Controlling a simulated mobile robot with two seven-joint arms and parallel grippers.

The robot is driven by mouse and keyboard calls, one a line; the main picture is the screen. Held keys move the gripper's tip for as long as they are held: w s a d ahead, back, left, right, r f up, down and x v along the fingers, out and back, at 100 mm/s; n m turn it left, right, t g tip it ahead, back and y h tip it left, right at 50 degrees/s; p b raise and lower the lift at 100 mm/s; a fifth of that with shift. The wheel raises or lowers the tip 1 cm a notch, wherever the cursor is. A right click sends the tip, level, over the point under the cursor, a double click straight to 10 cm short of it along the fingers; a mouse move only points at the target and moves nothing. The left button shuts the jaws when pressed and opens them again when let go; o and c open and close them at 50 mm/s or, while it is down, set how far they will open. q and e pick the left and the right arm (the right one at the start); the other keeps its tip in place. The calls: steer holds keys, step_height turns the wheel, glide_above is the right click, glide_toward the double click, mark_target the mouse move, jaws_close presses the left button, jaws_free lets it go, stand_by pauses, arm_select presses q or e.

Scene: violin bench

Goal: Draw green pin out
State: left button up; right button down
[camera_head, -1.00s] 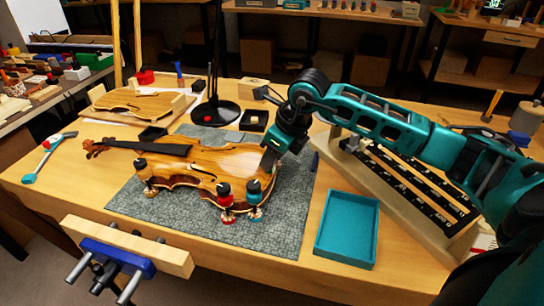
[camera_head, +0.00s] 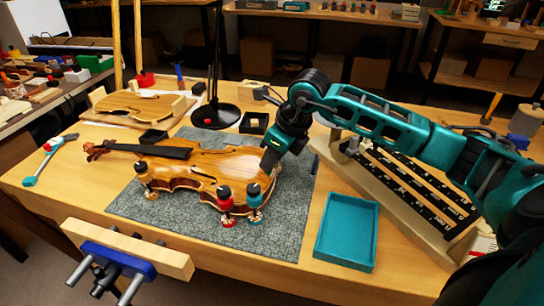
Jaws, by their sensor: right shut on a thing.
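A violin body (camera_head: 207,166) lies on the grey mat (camera_head: 285,228), its scroll to the left. Three small clamps stand along its near edge: one with a pale foot (camera_head: 144,180), a red one (camera_head: 226,205) and a teal one (camera_head: 254,206). My right gripper (camera_head: 267,162) reaches down at the violin's right end, behind the teal clamp. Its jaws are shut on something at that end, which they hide. I cannot make out a separate green pin. My left gripper is not in view.
An open teal tray (camera_head: 347,232) sits right of the mat. A wooden rack with black slotted strips (camera_head: 415,190) lies beyond it, under my right arm. A black lamp base (camera_head: 215,115) stands behind the violin. A blue vise (camera_head: 118,256) is at the front edge.

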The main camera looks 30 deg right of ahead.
steer(key=shift+r, duration=0.1)
steer(key=shift+r+p, duration=1.05)
steer(key=shift+r, duration=0.5)
step_height(320, 180, up, 7)
steer(key=p, duration=0.4)
